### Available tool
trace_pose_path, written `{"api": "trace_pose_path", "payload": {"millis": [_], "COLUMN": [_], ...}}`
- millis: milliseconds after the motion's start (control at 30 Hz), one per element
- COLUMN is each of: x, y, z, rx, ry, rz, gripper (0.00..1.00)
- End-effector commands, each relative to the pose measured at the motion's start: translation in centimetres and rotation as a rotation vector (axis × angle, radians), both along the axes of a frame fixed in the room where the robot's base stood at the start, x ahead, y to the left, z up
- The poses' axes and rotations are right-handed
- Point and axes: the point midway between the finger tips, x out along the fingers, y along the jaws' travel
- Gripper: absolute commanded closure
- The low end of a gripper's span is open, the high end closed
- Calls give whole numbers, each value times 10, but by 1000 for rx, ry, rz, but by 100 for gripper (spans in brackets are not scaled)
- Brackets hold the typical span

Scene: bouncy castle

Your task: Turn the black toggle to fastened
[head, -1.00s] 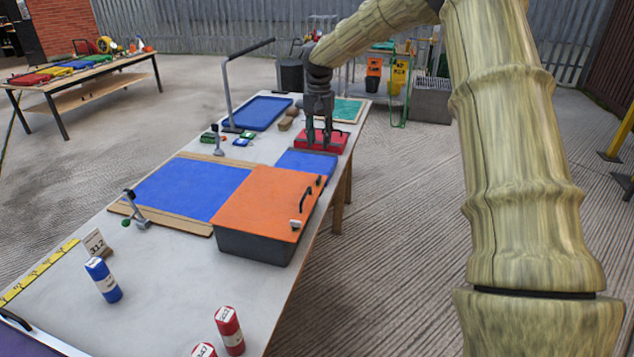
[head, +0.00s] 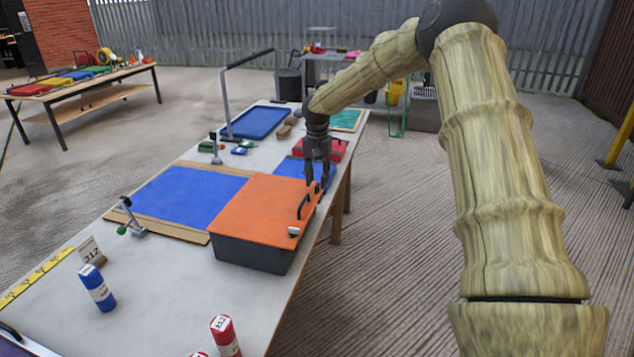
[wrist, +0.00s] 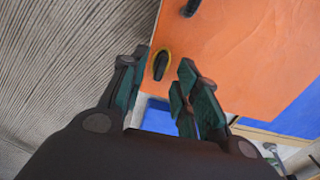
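The black toggle (wrist: 160,66) stands on the orange lid (wrist: 235,50) near its edge, with a yellow ring around its base. It shows between and just beyond my fingertips in the wrist view. In the head view the toggle (head: 317,188) is small and partly hidden by my fingers, at the lid's far right corner. My gripper (head: 317,183) points down over that corner. In the wrist view my gripper (wrist: 163,58) is open and empty, a finger on either side of the toggle. I cannot tell whether a finger touches it.
The orange lid covers a dark grey box (head: 252,255) on the table. A black handle (head: 302,206) and a pale latch (head: 293,231) are on the lid. A blue mat (head: 190,200) lies left, a red tray (head: 335,150) behind. Bottles stand in front. The floor right is clear.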

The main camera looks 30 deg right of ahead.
Motion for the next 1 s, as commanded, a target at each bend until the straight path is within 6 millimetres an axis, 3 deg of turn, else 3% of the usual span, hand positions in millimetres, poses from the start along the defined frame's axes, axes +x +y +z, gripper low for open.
{"api": "trace_pose_path", "payload": {"millis": [200, 567, 733, 1000], "x": [0, 0, 0, -1], "y": [0, 0, 0, 0], "z": [-18, -22, -21, -21], "rx": [1, 0, 0, -1], "ry": [1, 0, 0, 1], "rz": [1, 1, 1, 5], "gripper": [69, 69, 100, 100]}}
